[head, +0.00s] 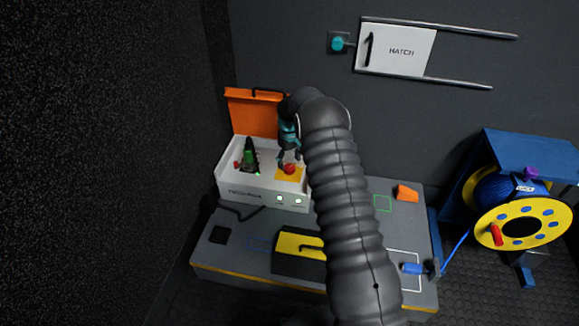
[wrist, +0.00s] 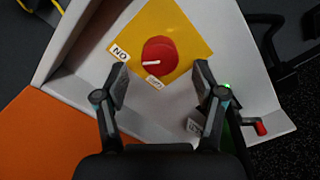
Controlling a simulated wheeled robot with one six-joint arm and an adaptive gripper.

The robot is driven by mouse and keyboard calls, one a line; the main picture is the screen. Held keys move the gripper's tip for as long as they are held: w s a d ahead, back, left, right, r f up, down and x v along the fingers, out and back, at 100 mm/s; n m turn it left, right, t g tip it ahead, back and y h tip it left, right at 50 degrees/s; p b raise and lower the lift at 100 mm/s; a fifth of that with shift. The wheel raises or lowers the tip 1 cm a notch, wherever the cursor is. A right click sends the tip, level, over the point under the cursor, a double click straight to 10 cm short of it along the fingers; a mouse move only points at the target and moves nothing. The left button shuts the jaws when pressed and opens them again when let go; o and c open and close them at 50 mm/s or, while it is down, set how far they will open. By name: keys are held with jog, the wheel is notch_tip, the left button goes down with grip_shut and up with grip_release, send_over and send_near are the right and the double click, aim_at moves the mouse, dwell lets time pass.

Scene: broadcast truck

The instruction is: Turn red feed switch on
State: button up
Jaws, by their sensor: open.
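The red feed switch (wrist: 162,48) is a round red knob on a yellow square plate (wrist: 190,28) in the wrist view. Its white mark points left, between an "ON" label (wrist: 120,52) and a lower label (wrist: 155,82) too small to read surely. In the head view the red knob (head: 289,169) sits on the white console (head: 245,190). My gripper (wrist: 161,76) is open and empty. Its fingertips are on either side of the knob's near edge, apart from it in the picture. In the head view my gripper (head: 289,158) is just above the knob, partly hidden by my arm.
The console's orange lid (head: 253,113) stands open behind. A dark, green-lit part (head: 250,155) with a red-tipped lever (wrist: 262,128) stands beside the yellow plate. A yellow-black case (head: 297,252) and an orange block (head: 406,193) lie on the bench. A cable reel (head: 482,232) stands right.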

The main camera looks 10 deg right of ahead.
aim_at(289, 167)
jog(key=shift+f, duration=1.45)
jog(key=c, duration=1.1)
jog(key=shift+c, duration=0.2)
jog(key=shift+f+m+b, duration=0.15)
jog(key=shift+m+b, duration=0.25)
jog(key=shift+b, duration=0.05)
jog(key=o, duration=1.1)
jog(key=shift+o, duration=0.2)
